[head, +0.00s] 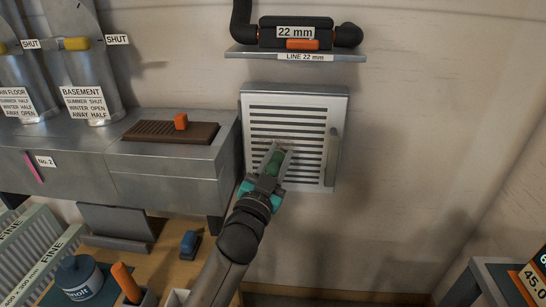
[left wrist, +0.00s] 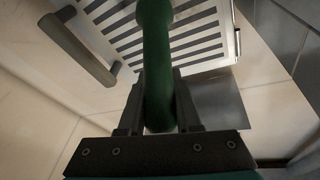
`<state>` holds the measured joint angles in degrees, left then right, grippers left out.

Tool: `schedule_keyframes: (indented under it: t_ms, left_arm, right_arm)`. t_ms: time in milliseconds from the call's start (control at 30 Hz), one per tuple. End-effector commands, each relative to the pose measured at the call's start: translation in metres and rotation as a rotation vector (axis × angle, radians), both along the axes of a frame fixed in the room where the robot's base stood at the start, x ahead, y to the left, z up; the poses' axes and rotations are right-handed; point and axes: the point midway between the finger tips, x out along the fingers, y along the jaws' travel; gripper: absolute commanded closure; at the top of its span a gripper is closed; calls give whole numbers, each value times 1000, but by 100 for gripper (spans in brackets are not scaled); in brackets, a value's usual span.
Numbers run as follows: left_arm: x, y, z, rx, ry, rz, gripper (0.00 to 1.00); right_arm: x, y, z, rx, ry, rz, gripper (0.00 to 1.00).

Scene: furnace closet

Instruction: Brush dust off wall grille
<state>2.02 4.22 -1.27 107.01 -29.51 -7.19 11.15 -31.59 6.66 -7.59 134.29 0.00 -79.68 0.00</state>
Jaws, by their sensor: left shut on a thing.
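The wall grille (head: 312,122) is a pale metal panel with dark horizontal slots and a handle on its right side. It also shows in the left wrist view (left wrist: 207,32). My left gripper (head: 277,160) is in front of the grille's lower left part, shut on a green handle (left wrist: 156,40), which looks like the brush's. The handle points toward the grille. The brush head is hidden or too small to make out, and I cannot tell if it touches the slots. A faint greyish patch lies on the slots just above the gripper. My right gripper is not in view.
A shelf (head: 297,52) with a black pipe is above the grille. A grey metal cabinet (head: 170,155) stands close on the left, with a brown slotted block (head: 165,131) on top. The wall right of the grille is clear.

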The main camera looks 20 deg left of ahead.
Motion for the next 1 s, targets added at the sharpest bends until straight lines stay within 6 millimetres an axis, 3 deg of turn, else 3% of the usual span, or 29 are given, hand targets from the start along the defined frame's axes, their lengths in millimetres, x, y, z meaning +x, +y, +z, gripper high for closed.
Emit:
schedule_keyframes:
  t_ms: [1000]
  left_arm:
    - [17, -60, 0, 0, -3, -1, 100]
  right_arm:
    - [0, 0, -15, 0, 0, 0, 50]
